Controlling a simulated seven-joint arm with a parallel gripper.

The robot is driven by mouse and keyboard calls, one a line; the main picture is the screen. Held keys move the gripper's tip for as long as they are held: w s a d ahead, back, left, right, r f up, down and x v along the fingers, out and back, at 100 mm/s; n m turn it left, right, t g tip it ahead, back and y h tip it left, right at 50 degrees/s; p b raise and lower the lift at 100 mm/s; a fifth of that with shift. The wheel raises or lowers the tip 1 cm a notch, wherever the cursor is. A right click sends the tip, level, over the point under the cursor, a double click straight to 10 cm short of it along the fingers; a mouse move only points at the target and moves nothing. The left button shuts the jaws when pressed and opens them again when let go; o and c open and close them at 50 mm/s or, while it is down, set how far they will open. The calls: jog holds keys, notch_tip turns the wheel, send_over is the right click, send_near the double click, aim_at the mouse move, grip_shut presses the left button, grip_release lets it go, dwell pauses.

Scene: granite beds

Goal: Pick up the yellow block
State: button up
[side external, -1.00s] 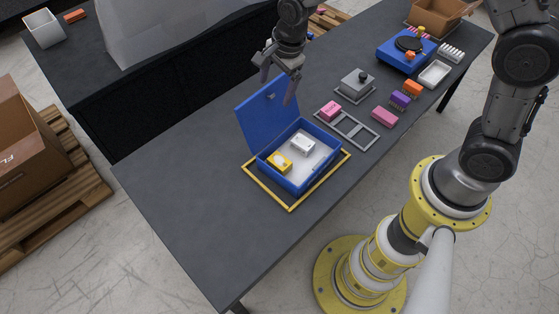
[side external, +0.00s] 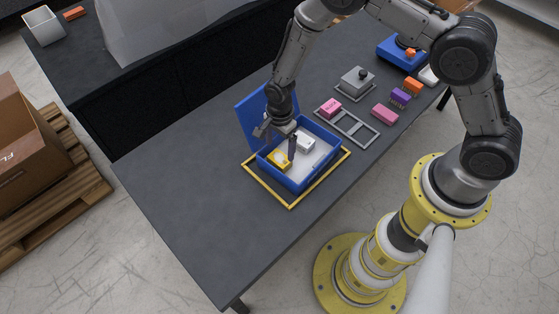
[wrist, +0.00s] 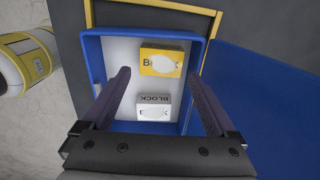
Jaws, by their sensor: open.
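The yellow block (side external: 279,160) lies inside the open blue box (side external: 321,167), near its left corner. In the wrist view the yellow block (wrist: 161,61) lies ahead of the fingers, with a white patch on its top. A white block (side external: 304,143) lies beside it in the same box, also seen in the wrist view (wrist: 153,107), closer to the fingers. My gripper (side external: 276,147) is open and empty, low over the left part of the box. In the wrist view its two fingers (wrist: 158,82) stand apart on either side of the blocks.
The blue lid (side external: 252,120) stands raised along the box's back left side, close to my gripper. A yellow-edged frame (side external: 262,191) surrounds the box. A grey divided tray (side external: 352,127) with a pink block (side external: 331,107) lies to the right. The table's left part (side external: 190,190) is clear.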

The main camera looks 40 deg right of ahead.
aim_at(280, 158)
jog(key=shift+w+d+f, duration=0.1)
jog(key=shift+f, duration=1.25)
jog(key=shift+d+f, duration=0.1)
jog(key=shift+f, duration=1.2)
jog(key=c, duration=1.3)
jog(key=shift+r, duration=0.1)
jog(key=shift+c, duration=0.3)
jog(key=shift+r, duration=0.1)
